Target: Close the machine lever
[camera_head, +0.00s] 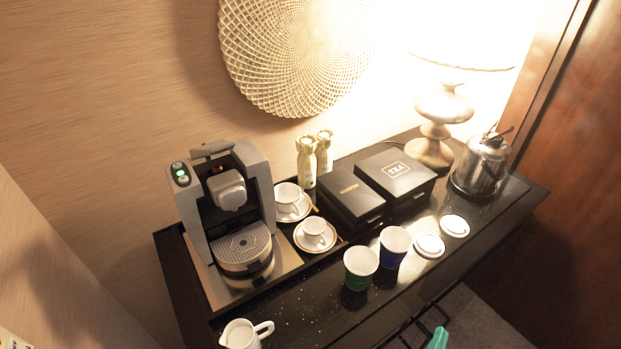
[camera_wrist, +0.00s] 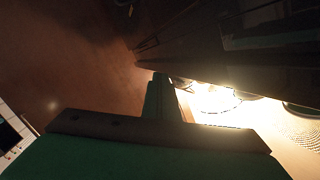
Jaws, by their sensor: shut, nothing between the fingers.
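The coffee machine (camera_head: 262,170) stands at the left end of the black counter in the head view. Its lever (camera_head: 212,150) shows at the top as a grey bar lifted a little above the body; its exact angle is hard to tell. The teal tip of my gripper (camera_head: 438,340) is at the bottom edge of the head view, in front of the counter and far to the right of the machine. In the dark wrist view my gripper (camera_wrist: 160,95) is shut and empty. The lever does not show in the wrist view.
Two cups on saucers (camera_head: 314,232) stand right of the machine. A white pitcher (camera_head: 240,336), a green cup (camera_head: 360,268) and a blue cup (camera_head: 394,246) stand along the front. Black boxes (camera_head: 398,178), a lamp (camera_head: 432,150) and a kettle (camera_head: 482,166) are farther right.

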